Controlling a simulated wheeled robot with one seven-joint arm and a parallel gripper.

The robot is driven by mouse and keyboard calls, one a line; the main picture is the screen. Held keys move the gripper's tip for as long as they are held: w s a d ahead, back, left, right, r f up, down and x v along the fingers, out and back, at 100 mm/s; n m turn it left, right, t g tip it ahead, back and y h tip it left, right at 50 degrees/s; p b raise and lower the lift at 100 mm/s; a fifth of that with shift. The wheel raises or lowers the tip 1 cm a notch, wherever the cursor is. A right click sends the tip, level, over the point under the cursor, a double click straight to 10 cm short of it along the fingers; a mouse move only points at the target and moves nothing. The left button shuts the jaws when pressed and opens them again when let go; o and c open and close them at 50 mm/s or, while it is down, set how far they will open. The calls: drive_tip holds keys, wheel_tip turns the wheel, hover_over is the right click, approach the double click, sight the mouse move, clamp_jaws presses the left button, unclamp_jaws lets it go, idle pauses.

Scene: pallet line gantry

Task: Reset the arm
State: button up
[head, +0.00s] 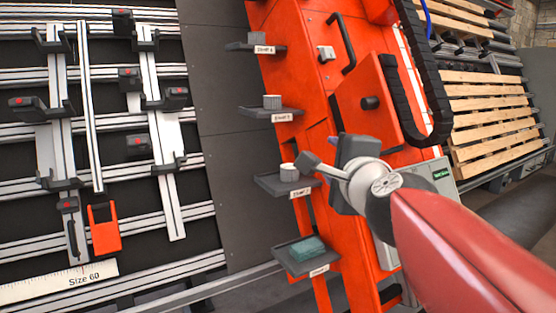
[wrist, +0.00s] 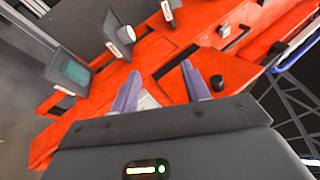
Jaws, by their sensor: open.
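My gripper (head: 340,142) is in front of the orange machine (head: 355,100) in the head view, beside the column of small shelves. My red arm reaches to it from the lower right. In the wrist view its two purple-grey fingers (wrist: 158,83) stand apart with nothing held between them. The orange machine (wrist: 255,30) lies beyond the fingertips, with a black knob (wrist: 217,83) near the right finger. A pale patch shows behind and between the fingers, and I cannot tell what it is.
Grey shelves hold pale cylinders (head: 272,101) and, lowest, a teal block (head: 306,250). A rail rack (head: 130,74) with clamps and an orange tag (head: 104,228) stands left. A black cable chain (head: 430,80) hangs right of my gripper. Wooden pallets (head: 490,105) lie beyond.

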drive_tip(key=s+d+f+n+g, duration=0.1)
drive_tip(key=s+f+n+g, duration=0.4)
drive_tip(key=s+f+n, duration=0.4)
drive_tip(key=s+d+f+n+g+h+p, duration=0.1)
drive_tip(key=s+f+n+g, duration=0.5)
drive_tip(key=f, duration=1.1)
drive_tip(key=s+n, duration=0.3)
drive_tip(key=s, duration=0.1)
drive_tip(key=shift+s+d+f+n+g, duration=0.15)
drive_tip(key=shift+s+n+g, duration=0.05)
drive_tip(key=shift+n+g, duration=0.1)
drive_tip(key=shift+d, duration=0.1)
